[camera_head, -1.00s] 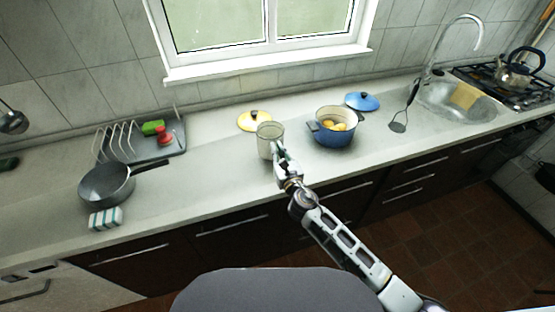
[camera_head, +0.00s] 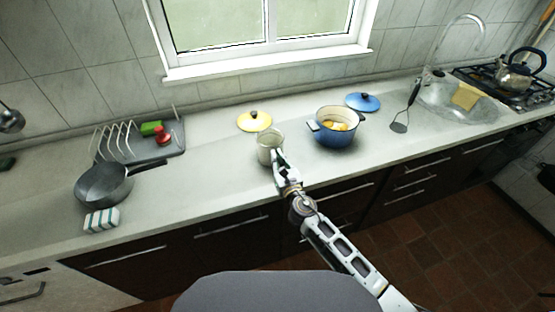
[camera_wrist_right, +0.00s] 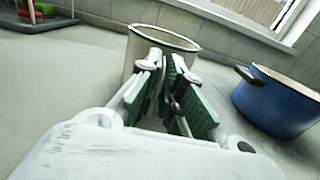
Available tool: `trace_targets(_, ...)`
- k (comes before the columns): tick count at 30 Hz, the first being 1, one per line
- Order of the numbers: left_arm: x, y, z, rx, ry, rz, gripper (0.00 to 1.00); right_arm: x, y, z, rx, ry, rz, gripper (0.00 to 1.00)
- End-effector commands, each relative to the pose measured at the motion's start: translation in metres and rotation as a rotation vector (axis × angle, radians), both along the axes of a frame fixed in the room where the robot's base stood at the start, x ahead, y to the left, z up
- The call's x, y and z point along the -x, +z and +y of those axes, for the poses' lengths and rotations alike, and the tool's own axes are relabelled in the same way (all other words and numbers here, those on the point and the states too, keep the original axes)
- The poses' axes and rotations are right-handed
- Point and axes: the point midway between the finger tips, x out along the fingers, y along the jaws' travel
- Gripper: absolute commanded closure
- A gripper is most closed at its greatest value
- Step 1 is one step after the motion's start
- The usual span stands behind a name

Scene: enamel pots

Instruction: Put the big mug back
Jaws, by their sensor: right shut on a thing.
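The big mug (camera_head: 268,150) is pale cream with a dark rim and stands upright at the counter's middle, between the yellow lid and the counter's front edge. My right gripper (camera_head: 278,158) reaches it from the front right and is shut on it. In the right wrist view the mug (camera_wrist_right: 163,42) rises just beyond the green-padded fingers of my right gripper (camera_wrist_right: 167,88). The fingers hide part of the mug's near side, and I cannot tell whether its bottom touches the counter. My left gripper is not in view.
A blue pot (camera_head: 338,133) with yellow contents stands right of the mug. A yellow lid (camera_head: 245,124) and a blue lid (camera_head: 370,104) lie behind. A grey pan (camera_head: 103,190), a striped sponge (camera_head: 101,221) and a dish rack (camera_head: 170,150) are at left. Counter left of the mug is clear.

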Motion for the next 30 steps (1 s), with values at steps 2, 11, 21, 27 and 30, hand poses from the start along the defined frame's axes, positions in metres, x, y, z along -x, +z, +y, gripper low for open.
trace_targets(2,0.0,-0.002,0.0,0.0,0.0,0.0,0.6,0.0,-0.002,0.0,0.001,0.0,-0.001,1.0)
trace_targets(11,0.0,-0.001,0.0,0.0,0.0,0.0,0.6,0.0,-0.002,0.0,0.0,0.0,0.0,0.7)
trace_targets(21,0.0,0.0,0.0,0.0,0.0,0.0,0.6,0.0,0.0,0.0,0.0,0.0,0.0,0.7)
trace_targets(27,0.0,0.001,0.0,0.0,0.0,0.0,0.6,0.01,0.0,-0.004,0.002,0.0,0.002,0.7)
trace_targets(30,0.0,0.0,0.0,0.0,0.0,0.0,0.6,0.019,0.0,-0.007,0.002,0.001,0.002,0.7)
